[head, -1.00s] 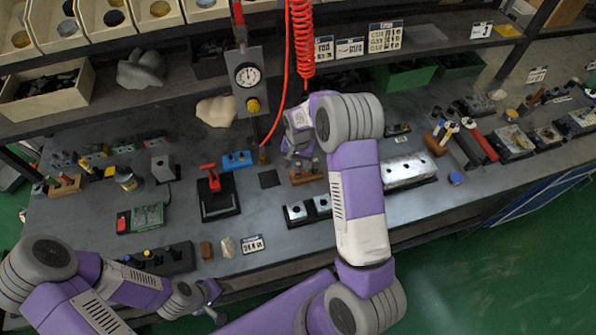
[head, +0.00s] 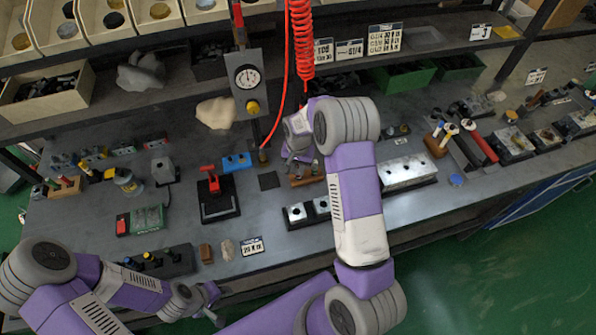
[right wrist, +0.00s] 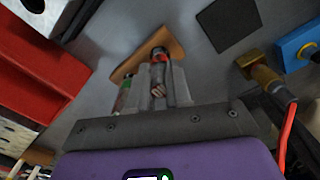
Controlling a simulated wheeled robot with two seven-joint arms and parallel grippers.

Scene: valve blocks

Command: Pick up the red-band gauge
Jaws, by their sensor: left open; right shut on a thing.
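The red-band gauge (right wrist: 160,57) shows between the fingers of my right gripper (right wrist: 158,82) in the right wrist view. The fingers are shut on it, with its red band near their tips. Behind it is a wooden rack (right wrist: 176,42). I cannot tell whether the gauge is clear of the rack. A gauge with a green band (right wrist: 122,98) is beside the left finger, partly hidden. In the head view the rack (head: 308,180) lies below my right gripper (head: 297,160), and the held gauge is hard to make out. My left gripper (head: 216,303) is open and empty at the bench's front edge.
A black stand with a red handle (head: 216,200) and a blue block (head: 237,161) stand left of the rack. A red coiled hose (head: 301,45) and a hanging dial box (head: 248,82) are behind. A metal valve block (head: 407,170) lies to the right.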

